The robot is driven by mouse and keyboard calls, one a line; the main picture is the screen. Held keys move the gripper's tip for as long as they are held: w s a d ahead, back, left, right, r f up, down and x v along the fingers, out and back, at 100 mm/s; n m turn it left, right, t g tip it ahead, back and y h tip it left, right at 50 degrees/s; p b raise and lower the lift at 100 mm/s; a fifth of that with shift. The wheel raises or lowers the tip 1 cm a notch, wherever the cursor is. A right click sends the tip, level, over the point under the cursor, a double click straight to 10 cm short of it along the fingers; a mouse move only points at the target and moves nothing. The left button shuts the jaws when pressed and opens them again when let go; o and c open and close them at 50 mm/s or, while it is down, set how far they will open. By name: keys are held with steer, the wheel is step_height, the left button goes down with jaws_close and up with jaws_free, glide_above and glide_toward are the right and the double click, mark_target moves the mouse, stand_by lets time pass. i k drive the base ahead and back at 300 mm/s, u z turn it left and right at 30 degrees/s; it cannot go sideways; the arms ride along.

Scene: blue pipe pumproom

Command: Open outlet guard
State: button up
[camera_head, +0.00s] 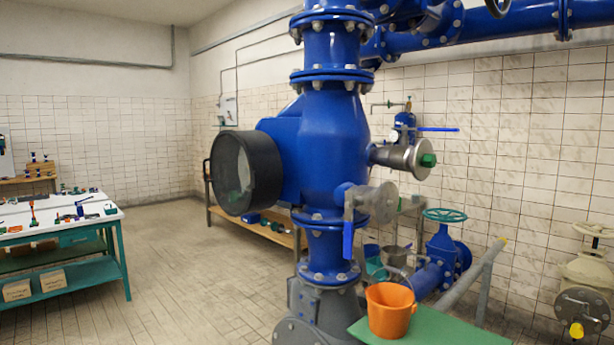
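A large blue vertical pipe body (333,150) stands in the middle of the view. On its lower right front is a small outlet with a pale, see-through round cover (375,203), which looks like the outlet guard. The cover sits over the outlet's front; I cannot tell whether it is latched. A blue lever (348,238) hangs down just left of it. An orange bucket (390,308) stands upright on a green platform (450,332) below the outlet. My gripper is not in view.
A black-rimmed round window (247,172) juts out left of the pipe. A metal fitting with a green end (407,159) sticks out right. A green handwheel valve (440,255) stands behind the bucket. A workbench (60,220) is at left, with open floor between.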

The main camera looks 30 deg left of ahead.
mark_target(253, 175)
steer(key=u, duration=1.65)
steer(key=k, duration=0.55)
steer(key=u, duration=0.55)
steer(key=i, duration=0.75)
steer(key=u, duration=0.45)
steer(key=i, duration=1.6)
steer(key=z, duration=0.45)
steer(key=i, duration=1.7)
steer(key=z, duration=0.9)
steer(key=k, duration=0.8)
steer(key=u, duration=0.05)
